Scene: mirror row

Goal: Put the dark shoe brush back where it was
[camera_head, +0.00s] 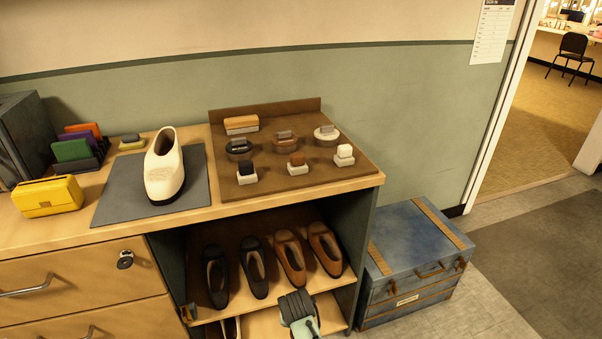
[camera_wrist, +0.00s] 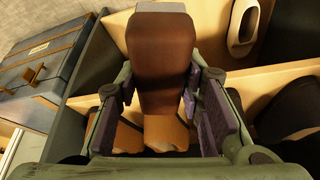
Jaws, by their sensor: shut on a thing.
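My gripper (camera_head: 300,312) is low in front of the open shelves in the head view. In the wrist view my gripper (camera_wrist: 160,95) is shut on a dark brown block with a pale grey strip at its upper end, the dark shoe brush (camera_wrist: 160,50). In the head view I cannot make out the brush apart from the gripper. The brown board (camera_head: 357,172) on the counter holds a tan brush (camera_head: 241,124) with pale bristles at its back left. The back of the board to the right of that brush is bare.
Tins, one the brown tin (camera_head: 285,143), and small block-shaped pieces stand on the board. A cream shoe (camera_head: 164,167) stands on a grey mat (camera_head: 110,205). Black shoes (camera_head: 254,267) and tan shoes (camera_head: 290,258) fill the upper shelf. A blue trunk (camera_head: 410,245) stands right of the cabinet.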

